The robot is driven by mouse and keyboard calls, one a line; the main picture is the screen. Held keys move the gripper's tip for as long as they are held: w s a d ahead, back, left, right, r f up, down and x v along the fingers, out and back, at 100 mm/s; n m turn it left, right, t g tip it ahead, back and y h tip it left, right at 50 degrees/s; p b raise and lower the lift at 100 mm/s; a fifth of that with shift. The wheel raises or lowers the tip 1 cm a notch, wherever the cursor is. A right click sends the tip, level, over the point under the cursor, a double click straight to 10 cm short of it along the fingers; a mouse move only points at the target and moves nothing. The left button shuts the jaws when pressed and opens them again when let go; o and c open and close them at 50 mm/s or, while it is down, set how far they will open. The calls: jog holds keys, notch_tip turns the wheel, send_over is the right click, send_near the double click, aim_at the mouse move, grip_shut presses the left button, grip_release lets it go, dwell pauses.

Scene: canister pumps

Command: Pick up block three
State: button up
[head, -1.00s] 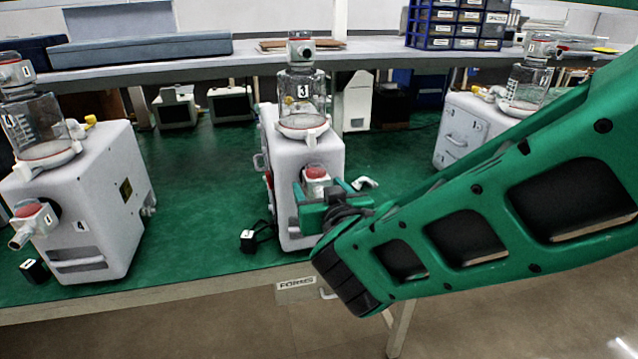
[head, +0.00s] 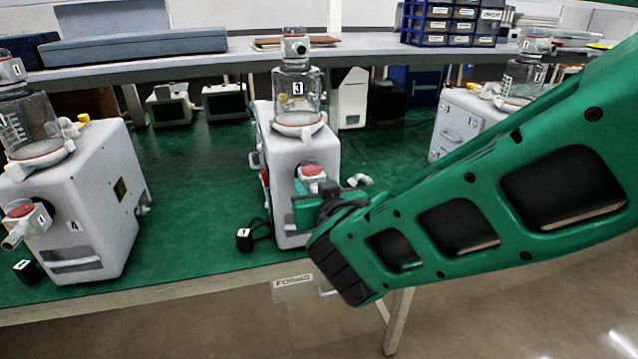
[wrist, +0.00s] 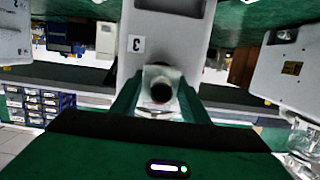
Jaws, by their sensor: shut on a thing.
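The middle canister pump (head: 283,215) is a white housing with a glass canister (head: 297,92) labelled 3 on top. At its front is a pale block (head: 312,171) with a red top. My gripper (head: 318,192) is shut on this block at the pump's front face. In the wrist view the block (wrist: 152,78) sits between my two green fingers, with a dark round opening facing the camera. Behind it shows the pump's housing with a label 3 (wrist: 137,44). I cannot tell whether the block is still joined to the pump. The block's number is not readable.
Pump 4 (head: 105,190) stands at left with its own red-topped block (head: 22,210). Another pump (head: 458,125) stands at right, partly behind my arm. Green tabletop (head: 190,190) is clear between the pumps.

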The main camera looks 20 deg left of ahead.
aim_at(314, 168)
notch_tip(314, 168, up, 4)
jog(key=shift+r, duration=0.1)
jog(key=s+a+r, duration=0.2)
jog(key=s+r, duration=0.4)
jog(key=s, duration=0.6)
jog(key=shift+r, duration=0.35)
jog(key=shift+f+v, duration=0.25)
jog(key=shift+v, duration=0.95)
jog(key=shift+f+v, duration=0.25)
jog(key=shift+v, duration=1)
